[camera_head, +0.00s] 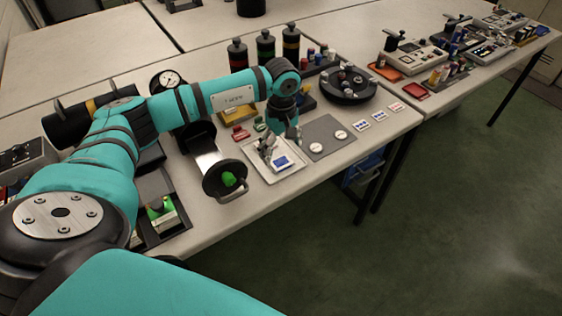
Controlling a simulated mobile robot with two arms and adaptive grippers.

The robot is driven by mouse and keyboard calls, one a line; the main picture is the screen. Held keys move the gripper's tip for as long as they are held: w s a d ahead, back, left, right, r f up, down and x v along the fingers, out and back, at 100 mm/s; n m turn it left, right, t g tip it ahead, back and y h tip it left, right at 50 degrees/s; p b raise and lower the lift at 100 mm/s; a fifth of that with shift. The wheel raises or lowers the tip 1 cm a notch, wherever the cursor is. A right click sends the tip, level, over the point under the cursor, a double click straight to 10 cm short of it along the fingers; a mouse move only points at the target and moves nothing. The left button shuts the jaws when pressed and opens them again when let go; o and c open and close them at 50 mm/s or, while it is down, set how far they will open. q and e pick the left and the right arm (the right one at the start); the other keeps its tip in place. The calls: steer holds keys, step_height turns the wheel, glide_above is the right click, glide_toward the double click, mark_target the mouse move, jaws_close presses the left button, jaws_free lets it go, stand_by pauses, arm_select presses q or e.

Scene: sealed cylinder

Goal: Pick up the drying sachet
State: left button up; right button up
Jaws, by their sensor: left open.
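A small white packet with a blue mark, which looks like the drying sachet (282,162), lies in a shallow white tray (291,172) near the front edge of the table. My left gripper (272,158) points down over the tray, just left of the packet. Its fingers are open and hold nothing that I can see. I cannot tell whether a fingertip touches the packet. My left forearm and wrist hide part of the table behind the tray. My right gripper is not in view.
A grey mat (324,127) with two white discs lies right of the tray, with small white cards (379,116) beyond it. A black round carousel (349,96) stands behind.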

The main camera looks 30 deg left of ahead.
mark_target(281, 162)
arm_select(q)
step_height(281, 162, down, 5)
steer(key=shift+a+p, duration=0.1)
steer(key=shift+p, duration=0.6)
steer(key=c, duration=1.1)
